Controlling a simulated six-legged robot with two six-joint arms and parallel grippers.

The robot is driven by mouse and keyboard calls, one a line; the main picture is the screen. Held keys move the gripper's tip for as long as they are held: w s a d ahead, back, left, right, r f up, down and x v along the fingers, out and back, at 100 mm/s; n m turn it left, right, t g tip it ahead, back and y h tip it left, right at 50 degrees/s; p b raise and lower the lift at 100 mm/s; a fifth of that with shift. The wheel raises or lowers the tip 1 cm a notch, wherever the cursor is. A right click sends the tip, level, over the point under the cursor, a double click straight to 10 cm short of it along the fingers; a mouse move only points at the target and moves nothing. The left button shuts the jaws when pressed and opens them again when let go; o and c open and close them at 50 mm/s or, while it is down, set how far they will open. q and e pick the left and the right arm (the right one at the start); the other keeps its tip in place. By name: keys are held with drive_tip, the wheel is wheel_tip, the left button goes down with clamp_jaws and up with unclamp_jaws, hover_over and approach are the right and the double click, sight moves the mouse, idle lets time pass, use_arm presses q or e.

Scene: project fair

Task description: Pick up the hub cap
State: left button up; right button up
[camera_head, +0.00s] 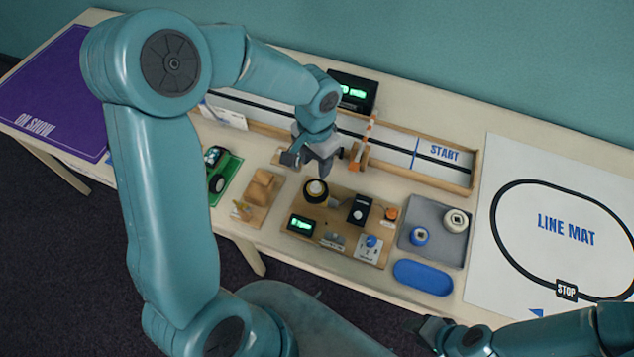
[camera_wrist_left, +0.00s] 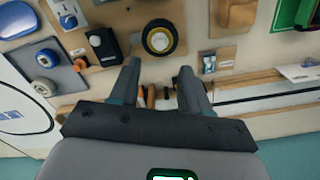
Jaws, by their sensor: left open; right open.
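No part is labelled as the hub cap, and I cannot tell for sure which one it is. A black wheel with a yellow ring and pale centre (camera_head: 316,190) stands on the wooden board; the left wrist view also shows this wheel (camera_wrist_left: 160,38). A white round part (camera_head: 456,220) and a blue round part with a pale centre (camera_head: 419,236) sit in the grey tray. My left gripper (camera_head: 311,166) is open and empty, above the table just behind the wheel; its fingers (camera_wrist_left: 158,82) show apart. My right gripper (camera_head: 430,333) is open at the lower right, away from the parts.
The wooden board (camera_head: 335,208) also carries a black box and a green display (camera_head: 301,224). The grey tray (camera_head: 407,245) stands right of it, with a blue oval dish (camera_head: 422,277) in front. A wooden-edged track (camera_head: 470,177) runs behind. The line mat (camera_head: 545,225) lies right.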

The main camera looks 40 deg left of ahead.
sight(315, 184)
use_arm(q)
drive_tip(key=f, duration=0.3)
drive_tip(key=shift+s+d, duration=0.15)
drive_tip(key=shift+s, duration=0.15)
drive_tip(key=shift+w+f+p, duration=0.15)
drive_tip(key=shift+f+p, duration=0.1)
drive_tip(key=shift+f, duration=1.15)
drive_tip(key=shift+w+f+p, duration=0.1)
drive_tip(key=shift+f+p, duration=0.15)
drive_tip(key=shift+f, duration=1.1)
drive_tip(key=shift+c, duration=0.3)
clamp_jaws()
